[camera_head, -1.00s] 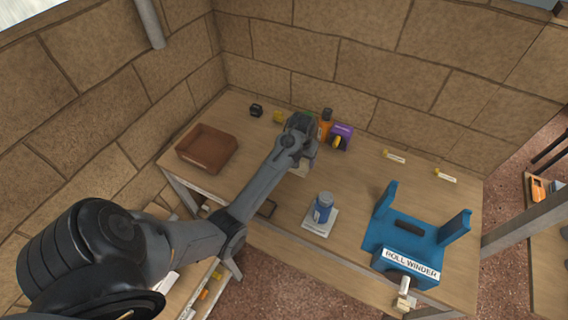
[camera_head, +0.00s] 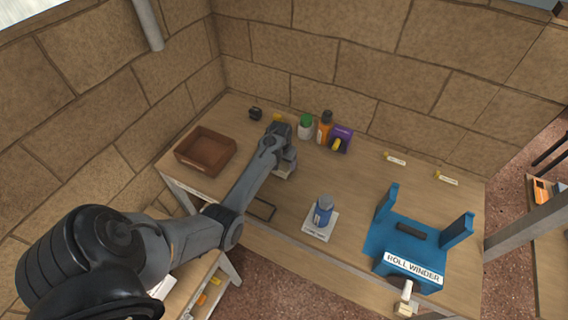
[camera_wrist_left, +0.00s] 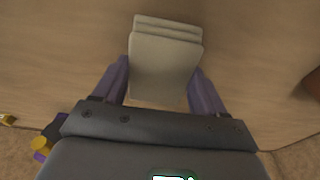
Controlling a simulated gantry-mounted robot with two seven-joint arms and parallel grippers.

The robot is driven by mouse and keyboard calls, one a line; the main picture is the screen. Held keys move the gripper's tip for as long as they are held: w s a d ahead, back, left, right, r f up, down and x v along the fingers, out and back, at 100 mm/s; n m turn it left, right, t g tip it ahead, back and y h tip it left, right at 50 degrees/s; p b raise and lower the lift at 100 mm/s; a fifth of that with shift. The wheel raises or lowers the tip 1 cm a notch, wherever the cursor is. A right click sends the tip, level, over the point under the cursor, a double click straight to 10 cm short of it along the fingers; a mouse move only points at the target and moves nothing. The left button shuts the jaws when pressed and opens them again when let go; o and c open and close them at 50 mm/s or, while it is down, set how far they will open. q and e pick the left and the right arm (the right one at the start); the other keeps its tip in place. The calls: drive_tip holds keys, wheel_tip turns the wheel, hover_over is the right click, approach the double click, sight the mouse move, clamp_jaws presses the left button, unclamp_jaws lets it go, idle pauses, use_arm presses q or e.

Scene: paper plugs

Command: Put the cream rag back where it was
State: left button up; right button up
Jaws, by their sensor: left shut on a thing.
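The cream rag (camera_wrist_left: 165,65) is a folded, layered pad between the two fingers of my left gripper (camera_wrist_left: 162,88) in the left wrist view. In the head view the left gripper (camera_head: 283,160) is over the middle-left of the bench, shut on the rag. Only a small pale part of the rag (camera_head: 285,174) shows below it there. A dark rectangular outline (camera_head: 263,208) lies on the bench nearer the front edge. I cannot tell how high the rag is above the bench. My right gripper is not in view.
A brown tray (camera_head: 207,150) stands at the left. A green-capped bottle (camera_head: 305,128), an orange bottle (camera_head: 325,128) and a purple box (camera_head: 343,136) stand along the back wall. A blue can (camera_head: 323,211) stands on a labelled pale pad. The blue roll winder (camera_head: 405,248) is at the right.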

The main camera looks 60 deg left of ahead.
sight(282, 166)
use_arm(q)
drive_tip(key=shift+f, duration=0.3)
drive_tip(key=shift+f, duration=0.1)
drive_tip(key=o, duration=1)
wheel_tip(282, 166, up, 11)
drive_tip(key=s+p, duration=0.1)
drive_tip(key=p, duration=0.1)
drive_tip(key=s+d+m, duration=0.2)
drive_tip(key=s+d, duration=0.5)
drive_tip(key=d, duration=0.5)
drive_tip(key=s+d+r+m+t, duration=0.1)
drive_tip(key=s+d+m, duration=0.2)
drive_tip(key=s+d, duration=0.4)
drive_tip(key=s+d+m+t+h, duration=0.1)
drive_tip(key=s+d+m, duration=0.2)
drive_tip(key=d, duration=1.4)
drive_tip(key=shift+s+r, duration=0.15)
drive_tip(key=shift+s, duration=0.9)
drive_tip(key=shift+s+r, duration=0.15)
drive_tip(key=shift+s, duration=0.85)
